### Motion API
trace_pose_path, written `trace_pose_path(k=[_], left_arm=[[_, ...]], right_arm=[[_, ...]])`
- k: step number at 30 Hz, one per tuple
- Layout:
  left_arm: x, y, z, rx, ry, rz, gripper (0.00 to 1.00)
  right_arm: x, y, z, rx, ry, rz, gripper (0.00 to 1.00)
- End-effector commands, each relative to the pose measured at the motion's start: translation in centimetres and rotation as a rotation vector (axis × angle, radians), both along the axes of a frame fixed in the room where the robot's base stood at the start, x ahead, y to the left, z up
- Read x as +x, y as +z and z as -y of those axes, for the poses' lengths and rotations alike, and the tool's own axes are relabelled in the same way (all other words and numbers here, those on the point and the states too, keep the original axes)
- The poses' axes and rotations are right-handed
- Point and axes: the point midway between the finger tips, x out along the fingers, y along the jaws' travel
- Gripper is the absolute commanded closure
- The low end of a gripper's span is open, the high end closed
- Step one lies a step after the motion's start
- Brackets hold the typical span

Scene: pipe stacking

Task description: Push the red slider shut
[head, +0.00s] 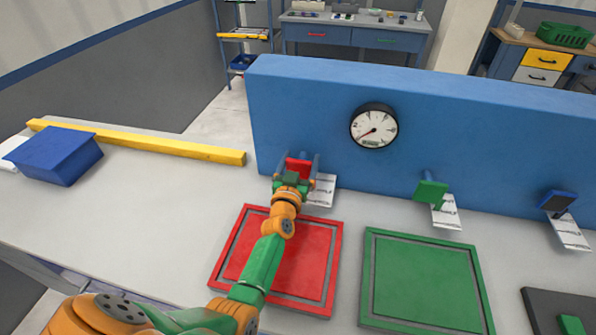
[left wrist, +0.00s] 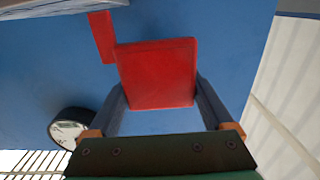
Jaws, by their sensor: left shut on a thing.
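The red slider (head: 299,165) stands at the front face of the blue panel (head: 420,115), left of the gauge. My left gripper (head: 296,172) reaches up to it over the red pad and is shut on it. In the left wrist view the red slider (left wrist: 157,73) shows as a red block between the two dark fingers of my left gripper (left wrist: 158,95). A narrower red piece (left wrist: 102,37) lies beside it against the blue panel. The gripper hides part of the slider in the head view. My right gripper is not in view.
A round gauge (head: 373,126) is on the panel. A green slider (head: 430,190) and a blue slider (head: 557,202) are to the right. A red pad (head: 325,270) and green pad (head: 424,280) lie in front. A yellow bar (head: 140,142) and blue box (head: 55,153) lie left.

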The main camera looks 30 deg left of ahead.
Motion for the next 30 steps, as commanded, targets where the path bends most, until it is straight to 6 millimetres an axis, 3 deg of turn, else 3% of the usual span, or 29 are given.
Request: trace_pose_path(k=[3, 11, 12, 13, 22, 30], left_arm=[[0.9, -0.1, -0.3, 0.0, 0.001, 0.0, 1.0], [1.0, 0.0, -0.2, -0.001, 0.0, -0.003, 1.0], [1.0, 0.0, -0.2, -0.001, -0.001, -0.003, 0.07], [1.0, 0.0, -0.2, -0.001, -0.001, -0.003, 0.0], [0.5, 0.0, -0.1, -0.001, -0.001, -0.003, 0.0], [-3.9, 0.1, 1.0, -0.002, 0.001, -0.004, 0.0]], right_arm=[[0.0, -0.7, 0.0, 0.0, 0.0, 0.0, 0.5], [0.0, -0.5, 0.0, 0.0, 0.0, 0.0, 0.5], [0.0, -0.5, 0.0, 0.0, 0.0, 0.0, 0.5], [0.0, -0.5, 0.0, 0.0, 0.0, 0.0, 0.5], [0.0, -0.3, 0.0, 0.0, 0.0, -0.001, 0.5], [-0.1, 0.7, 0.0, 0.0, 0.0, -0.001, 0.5]])
